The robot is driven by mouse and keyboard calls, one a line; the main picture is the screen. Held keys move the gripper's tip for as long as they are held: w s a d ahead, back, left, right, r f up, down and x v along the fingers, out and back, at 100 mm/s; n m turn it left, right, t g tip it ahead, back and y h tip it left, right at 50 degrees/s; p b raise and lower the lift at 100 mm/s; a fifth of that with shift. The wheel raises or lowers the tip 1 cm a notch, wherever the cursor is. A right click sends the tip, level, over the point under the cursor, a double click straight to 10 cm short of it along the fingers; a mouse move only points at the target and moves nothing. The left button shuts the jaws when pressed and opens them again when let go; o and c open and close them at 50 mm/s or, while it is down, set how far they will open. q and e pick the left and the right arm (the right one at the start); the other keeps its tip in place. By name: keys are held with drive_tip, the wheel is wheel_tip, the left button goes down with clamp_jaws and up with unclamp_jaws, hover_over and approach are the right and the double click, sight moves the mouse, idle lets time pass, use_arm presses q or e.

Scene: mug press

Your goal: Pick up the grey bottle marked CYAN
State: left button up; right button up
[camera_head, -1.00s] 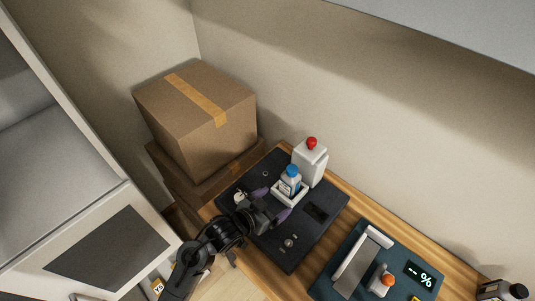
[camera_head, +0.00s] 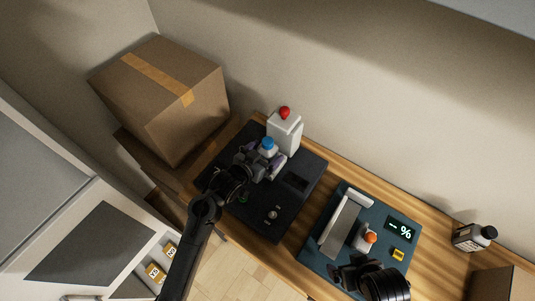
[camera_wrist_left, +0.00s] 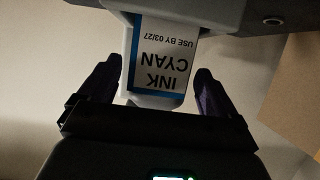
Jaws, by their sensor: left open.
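The grey bottle with a blue cap (camera_head: 267,146) stands at the black machine, in front of the white block with a red knob. In the left wrist view its label (camera_wrist_left: 160,62) reads INK CYAN, upside down. My left gripper (camera_head: 262,158) is open at the bottle. In the left wrist view the purple fingers (camera_wrist_left: 156,78) stand on either side of the bottle's label end, with no grip showing. The gripper hides the bottle's lower part in the head view. My right gripper (camera_head: 348,275) is at the bottom, its fingers unclear.
The black machine (camera_head: 245,212) has a white block with a red knob (camera_head: 285,132). A teal machine (camera_head: 330,252) holds an orange-capped bottle (camera_head: 364,240).

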use_arm(q)
drive_tip(key=shift+b+x, duration=0.4)
drive_tip(key=shift+x, duration=0.85)
drive_tip(key=shift+w+d+f, duration=0.1)
drive_tip(key=shift+w+d, duration=0.15)
drive_tip(key=shift+w, duration=0.05)
drive_tip(key=shift+c, duration=0.4)
drive_tip(key=c, duration=1.2)
drive_tip(key=shift+c, duration=1.4)
drive_tip(key=shift+r, duration=0.25)
